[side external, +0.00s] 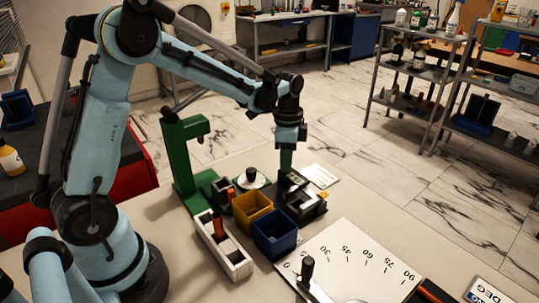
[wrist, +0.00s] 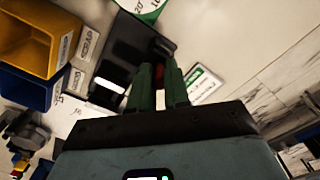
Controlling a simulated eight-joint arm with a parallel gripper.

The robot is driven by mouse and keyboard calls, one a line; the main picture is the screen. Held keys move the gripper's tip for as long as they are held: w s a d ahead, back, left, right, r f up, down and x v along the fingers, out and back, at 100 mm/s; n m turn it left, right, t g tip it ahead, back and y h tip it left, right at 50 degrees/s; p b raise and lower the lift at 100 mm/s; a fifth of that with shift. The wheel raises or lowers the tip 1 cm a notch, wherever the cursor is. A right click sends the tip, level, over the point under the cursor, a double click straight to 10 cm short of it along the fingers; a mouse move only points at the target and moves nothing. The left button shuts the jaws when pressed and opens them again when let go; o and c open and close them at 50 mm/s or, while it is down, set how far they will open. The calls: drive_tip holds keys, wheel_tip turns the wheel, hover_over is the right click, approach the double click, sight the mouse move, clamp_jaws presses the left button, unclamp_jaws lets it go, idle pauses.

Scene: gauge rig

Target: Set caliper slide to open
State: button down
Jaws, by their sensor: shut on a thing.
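The caliper (side external: 300,204) appears to be the black block-like fixture right of the bins, also seen in the wrist view (wrist: 122,62). My gripper (side external: 286,168) reaches down over it from above. In the wrist view my gripper's two green fingers (wrist: 157,78) are close together around a small dark part with a bit of red showing between them, apparently the caliper slide. The fingers hide most of that part, so the slide's exact position cannot be read.
A yellow bin (side external: 252,208) and a blue bin (side external: 275,236) stand left of the caliper. A white frame with an orange slider (side external: 222,245), a green stand (side external: 182,160) and a round dial (side external: 251,180) are nearby. An angle plate (side external: 350,262) lies in front. A white card (side external: 320,175) lies behind.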

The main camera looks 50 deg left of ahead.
drive_tip(key=c, duration=1.1)
unclamp_jaws()
drive_tip(key=shift+a, duration=0.2)
wheel_tip(320, 180, up, 12)
drive_tip(key=s+d+f+n+t, duration=0.2)
drive_tip(key=s+n+t, duration=0.1)
drive_tip(key=s, duration=0.4)
drive_tip(key=s+d+f+n+t, duration=0.1)
drive_tip(key=s+d+n+t, duration=0.2)
drive_tip(key=s+n, duration=0.3)
drive_tip(key=shift+s+d+f+t, duration=0.25)
drive_tip(key=shift+s+f+t, duration=0.15)
drive_tip(key=shift+t, duration=0.2)
